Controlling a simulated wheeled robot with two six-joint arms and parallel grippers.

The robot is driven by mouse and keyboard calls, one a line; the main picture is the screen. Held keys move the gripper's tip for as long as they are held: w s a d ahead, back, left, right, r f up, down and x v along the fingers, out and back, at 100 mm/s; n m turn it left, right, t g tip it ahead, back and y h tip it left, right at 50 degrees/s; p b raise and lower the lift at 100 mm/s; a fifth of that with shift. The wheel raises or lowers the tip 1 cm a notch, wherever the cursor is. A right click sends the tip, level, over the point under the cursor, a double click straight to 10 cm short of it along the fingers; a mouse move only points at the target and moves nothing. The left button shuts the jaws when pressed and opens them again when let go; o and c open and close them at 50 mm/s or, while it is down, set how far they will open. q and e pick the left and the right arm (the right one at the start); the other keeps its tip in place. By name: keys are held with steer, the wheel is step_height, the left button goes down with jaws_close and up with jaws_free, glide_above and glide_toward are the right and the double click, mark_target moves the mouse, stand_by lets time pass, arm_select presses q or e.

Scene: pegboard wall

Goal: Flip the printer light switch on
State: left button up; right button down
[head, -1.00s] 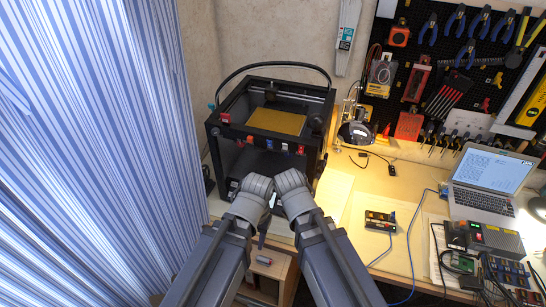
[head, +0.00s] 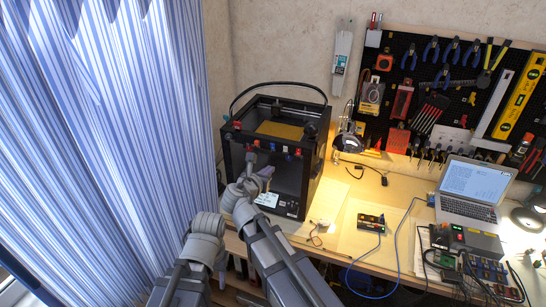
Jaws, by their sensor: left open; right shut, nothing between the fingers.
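The black 3D printer (head: 310,165) stands on the bench in the head view, with an orange plate inside. A pale label (head: 267,200) and a small dark panel (head: 292,208) show low on its front. A small white box with a cable (head: 321,223) lies on the bench right of it. I cannot tell for sure which part is the light switch. My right gripper (head: 264,171) is shut and empty before the printer's front; contact is unclear. My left gripper (head: 223,264) is open, low and left, below the bench edge, its fingers mostly hidden by my arm.
A striped curtain (head: 110,130) fills the left side. A small circuit device (head: 371,222) with a blue cable, a laptop (head: 474,188) and electronics (head: 470,243) occupy the bench to the right. A pegboard with tools (head: 450,70) hangs behind. Pale sheets leave clear room mid-bench.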

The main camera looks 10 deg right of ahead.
steer(key=shift+w, duration=0.1)
steer(key=b, duration=0.2)
glide_toward(285, 149)
steer(key=x, duration=0.2)
steer(key=f+x, duration=0.1)
steer(key=x, duration=0.2)
steer(key=shift+w+d+r, duration=0.25)
steer(key=shift+w, duration=0.1)
